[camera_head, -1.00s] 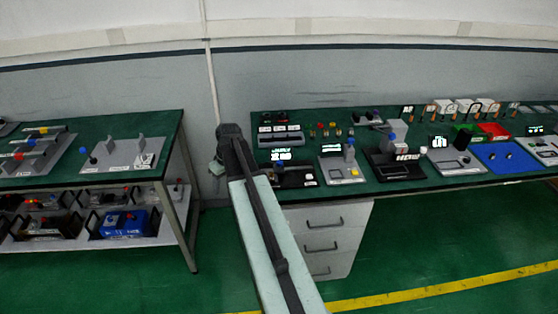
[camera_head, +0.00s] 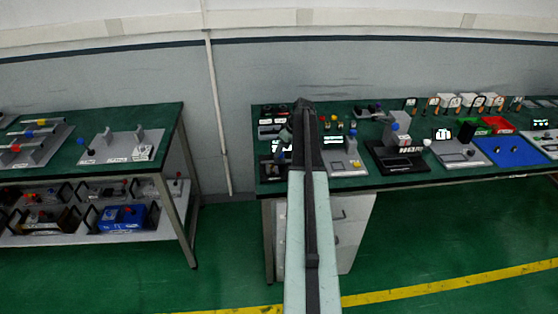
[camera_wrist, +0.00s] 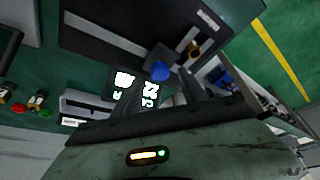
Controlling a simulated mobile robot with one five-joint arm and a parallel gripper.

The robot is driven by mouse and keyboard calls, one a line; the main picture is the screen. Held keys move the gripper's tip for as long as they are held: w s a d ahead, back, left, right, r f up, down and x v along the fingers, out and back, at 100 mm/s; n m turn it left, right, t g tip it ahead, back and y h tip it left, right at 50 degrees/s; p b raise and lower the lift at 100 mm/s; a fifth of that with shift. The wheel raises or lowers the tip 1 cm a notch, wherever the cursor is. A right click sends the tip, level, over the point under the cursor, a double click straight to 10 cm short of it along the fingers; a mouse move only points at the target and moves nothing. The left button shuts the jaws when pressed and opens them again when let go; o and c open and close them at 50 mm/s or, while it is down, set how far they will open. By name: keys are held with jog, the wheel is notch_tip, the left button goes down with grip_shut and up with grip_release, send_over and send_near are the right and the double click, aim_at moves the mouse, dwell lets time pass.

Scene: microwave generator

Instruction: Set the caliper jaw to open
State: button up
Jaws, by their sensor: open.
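The caliper jaw cannot be made out with certainty. A dark station with lit white digits (camera_head: 281,146) stands at the left end of the right bench, partly hidden behind my arm. In the wrist view, a blue knob (camera_wrist: 160,71) and a lit display (camera_wrist: 123,80) show close to my gripper (camera_wrist: 173,86). A black plate (camera_wrist: 110,38) lies beyond them. My gripper is open, with its dark fingers near the blue knob. Contact with the knob cannot be told. In the head view my arm hides most of the gripper.
The right bench carries other stations, including a grey block with a blue knob (camera_head: 398,140), a blue tray (camera_head: 512,152) and a red tray (camera_head: 496,127). A second bench (camera_head: 60,175) stands to the left, with a floor gap between them.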

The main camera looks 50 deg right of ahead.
jog(key=shift+b+x, duration=0.5)
jog(key=shift+x, duration=0.7)
jog(key=shift+r, duration=0.1)
grip_shut()
